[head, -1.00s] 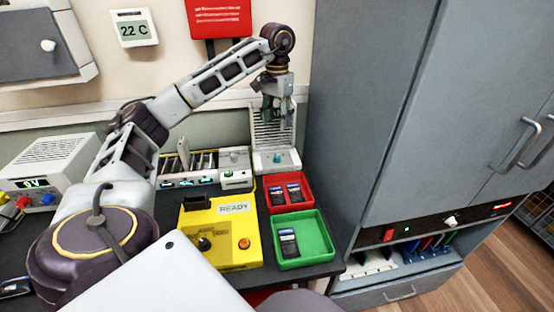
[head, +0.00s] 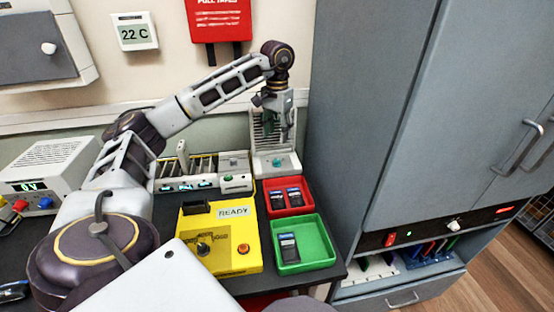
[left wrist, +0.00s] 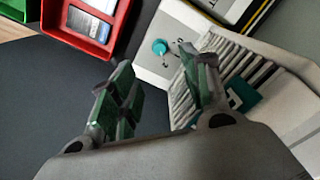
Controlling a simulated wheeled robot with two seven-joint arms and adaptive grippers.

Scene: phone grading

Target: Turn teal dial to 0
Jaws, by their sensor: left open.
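The teal dial (head: 278,161) is a small round knob on the sloped front of a white slotted unit (head: 267,168), at the back of the bench beside the grey cabinet. In the left wrist view the teal dial (left wrist: 159,47) lies ahead of the fingertips, with small marks around it that I cannot read. My left gripper (head: 277,128) hangs over the unit, just above and behind the dial. In the left wrist view the left gripper (left wrist: 155,68) is open and empty, its green-padded fingers apart, not visibly touching the dial. My right gripper is not in view.
A red tray (head: 307,206) and a green tray (head: 323,262) holding phones stand in front. A yellow box (head: 222,262) marked READY and a white rack (head: 245,181) stand left of them. The tall grey cabinet (head: 350,120) closes off the right side.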

